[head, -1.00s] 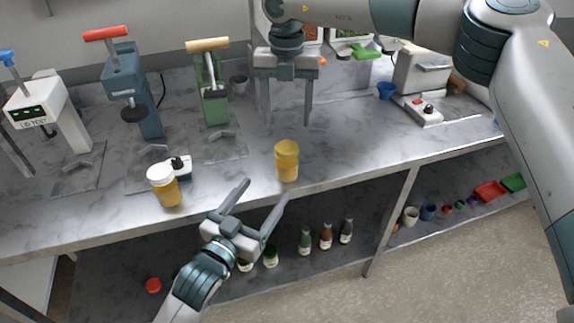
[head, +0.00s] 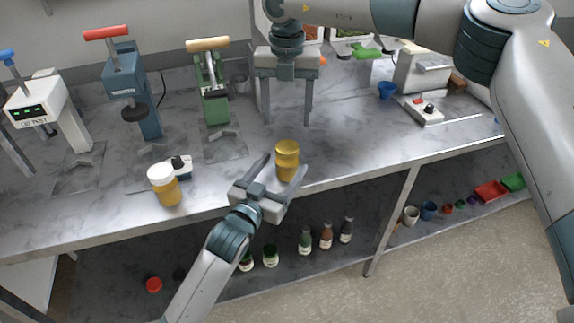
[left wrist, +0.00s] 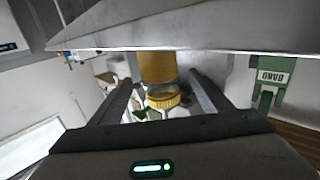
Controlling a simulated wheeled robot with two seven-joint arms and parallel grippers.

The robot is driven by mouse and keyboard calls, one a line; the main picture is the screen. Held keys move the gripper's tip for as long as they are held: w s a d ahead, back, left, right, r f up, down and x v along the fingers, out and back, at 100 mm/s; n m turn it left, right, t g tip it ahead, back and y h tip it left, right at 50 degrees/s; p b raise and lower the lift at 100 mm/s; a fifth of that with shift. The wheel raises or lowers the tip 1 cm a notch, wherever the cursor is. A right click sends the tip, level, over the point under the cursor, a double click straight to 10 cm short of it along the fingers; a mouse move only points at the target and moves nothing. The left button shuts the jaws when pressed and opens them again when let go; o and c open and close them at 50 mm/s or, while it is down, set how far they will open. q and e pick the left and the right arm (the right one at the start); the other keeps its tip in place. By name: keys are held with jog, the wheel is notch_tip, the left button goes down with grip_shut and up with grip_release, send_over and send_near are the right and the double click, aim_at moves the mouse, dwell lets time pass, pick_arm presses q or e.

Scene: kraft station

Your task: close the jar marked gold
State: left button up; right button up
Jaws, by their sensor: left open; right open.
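A jar with amber contents and a gold lid (head: 287,147) stands upright near the bench's front edge. In the left wrist view its amber body (left wrist: 157,66) and ribbed gold lid (left wrist: 163,99) show between my fingers. The lid sits on top; I cannot tell how tightly. No marking is readable. My left gripper (head: 284,164) is open, with its fingers on either side of the jar; contact is not clear. My right gripper (head: 287,123) is open and empty, pointing down just behind the jar.
A white press (head: 50,115), a blue press (head: 133,95) and a green press (head: 211,90) stand behind. Several bottles fill the shelf below.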

pick_arm(q)
jog(key=x, duration=0.7)
jog(key=shift+w+d, duration=0.1)
jog(key=shift+w, duration=0.1)
